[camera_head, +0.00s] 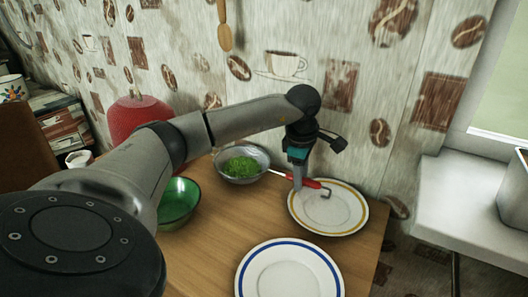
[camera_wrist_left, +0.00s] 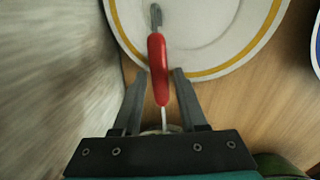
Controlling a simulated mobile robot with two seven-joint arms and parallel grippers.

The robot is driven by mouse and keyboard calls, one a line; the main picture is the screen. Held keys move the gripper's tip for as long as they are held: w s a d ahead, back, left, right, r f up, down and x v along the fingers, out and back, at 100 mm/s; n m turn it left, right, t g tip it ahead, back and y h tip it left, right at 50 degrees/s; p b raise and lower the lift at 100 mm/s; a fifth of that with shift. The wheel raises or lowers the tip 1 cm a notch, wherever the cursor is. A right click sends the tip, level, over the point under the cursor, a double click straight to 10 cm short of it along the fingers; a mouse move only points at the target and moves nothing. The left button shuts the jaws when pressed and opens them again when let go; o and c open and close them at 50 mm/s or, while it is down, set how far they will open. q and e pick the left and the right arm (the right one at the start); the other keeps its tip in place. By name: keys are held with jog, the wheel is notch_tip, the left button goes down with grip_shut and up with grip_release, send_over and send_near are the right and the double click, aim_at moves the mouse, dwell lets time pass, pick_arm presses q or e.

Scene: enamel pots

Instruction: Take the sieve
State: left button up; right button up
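The sieve (camera_head: 258,155) is a grey bowl-shaped strainer with green leafy stuff (camera_head: 240,168) in it. Its thin shaft runs right to a red handle (camera_head: 310,183), which reaches over the yellow-rimmed plate (camera_head: 357,224). My left gripper (camera_head: 298,184) points down at the handle, near the plate's left edge. In the left wrist view, its two fingers (camera_wrist_left: 160,73) stand open on either side of the red handle (camera_wrist_left: 158,56), with gaps on both sides. The sieve's bowl is hidden there behind the gripper's body. My right gripper is not in view.
A green bowl (camera_head: 180,203) stands on the wooden table (camera_head: 218,240), partly behind my left arm. A blue-rimmed plate (camera_head: 290,275) lies at the front. A red rounded object (camera_head: 135,115) stands behind my arm. The patterned wall (camera_head: 340,60) is close behind the plates.

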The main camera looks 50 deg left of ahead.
pick_arm(q)
grip_shut()
jog(key=shift+r, duration=0.15)
dwell(0.4)
